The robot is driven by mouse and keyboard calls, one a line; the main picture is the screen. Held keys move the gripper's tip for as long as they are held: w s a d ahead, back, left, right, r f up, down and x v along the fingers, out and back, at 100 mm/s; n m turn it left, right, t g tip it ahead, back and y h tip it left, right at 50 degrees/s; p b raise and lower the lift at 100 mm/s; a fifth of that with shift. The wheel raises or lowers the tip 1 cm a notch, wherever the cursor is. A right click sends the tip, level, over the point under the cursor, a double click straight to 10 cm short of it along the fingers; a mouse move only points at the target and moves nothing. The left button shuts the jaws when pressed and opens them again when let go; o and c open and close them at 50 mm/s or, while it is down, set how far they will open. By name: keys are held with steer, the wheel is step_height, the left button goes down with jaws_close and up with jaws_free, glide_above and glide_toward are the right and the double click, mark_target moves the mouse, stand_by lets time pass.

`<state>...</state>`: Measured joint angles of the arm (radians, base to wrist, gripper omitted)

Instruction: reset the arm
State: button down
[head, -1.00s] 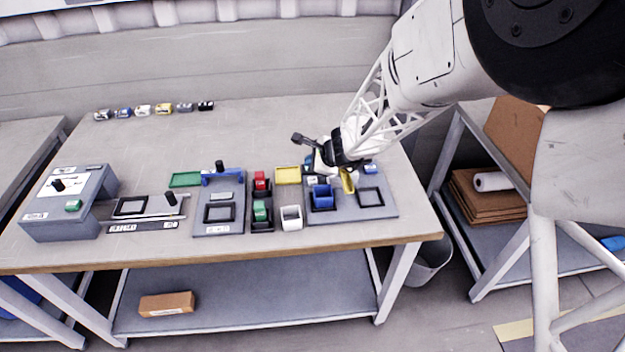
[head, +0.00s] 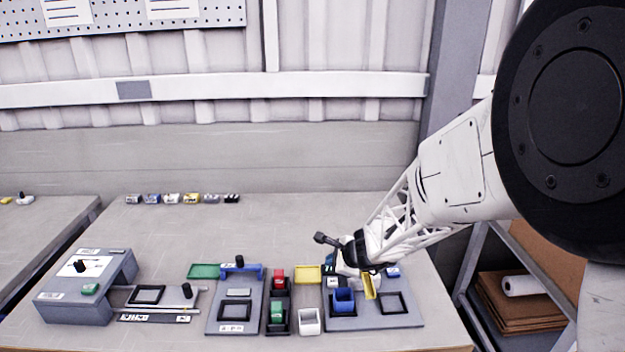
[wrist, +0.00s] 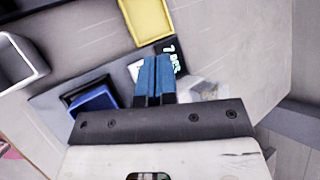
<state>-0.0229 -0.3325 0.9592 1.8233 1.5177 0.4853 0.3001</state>
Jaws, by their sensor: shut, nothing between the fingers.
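My gripper shows in the wrist view (wrist: 155,80) as two blue fingers pressed together, with nothing between them. It points down over the back part of the grey board (head: 405,318) at the right of the bench. In the head view the wrist and arm links hide most of the fingers. A small dark display with green characters (wrist: 170,50) lies just beyond the fingertips in the wrist view. Whether the fingers touch anything below cannot be told.
On the board are a blue bin (head: 344,300) and an upright yellow piece (head: 369,286). A yellow tray (head: 307,274), white bin (head: 309,321), green tray (head: 203,271) and grey control box (head: 85,287) stand leftward.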

steer(key=s+r+n+g, duration=0.2)
steer(key=s+r+n, duration=0.7)
steer(key=s+r, duration=0.5)
steer(key=s+d+r+n+g+h, duration=0.1)
steer(key=s+d+r+n+h, duration=0.2)
steer(key=s, duration=0.8)
steer(key=s+d+r+n+g+h, duration=0.1)
steer(key=s+d+r+n+h, duration=0.2)
steer(key=s, duration=0.8)
steer(key=d+r+n, duration=0.2)
steer(key=d+n, duration=0.1)
steer(key=d, duration=0.1)
steer(key=shift+s+r, duration=0.15)
steer(key=shift+r, duration=0.05)
steer(key=shift+d, duration=0.1)
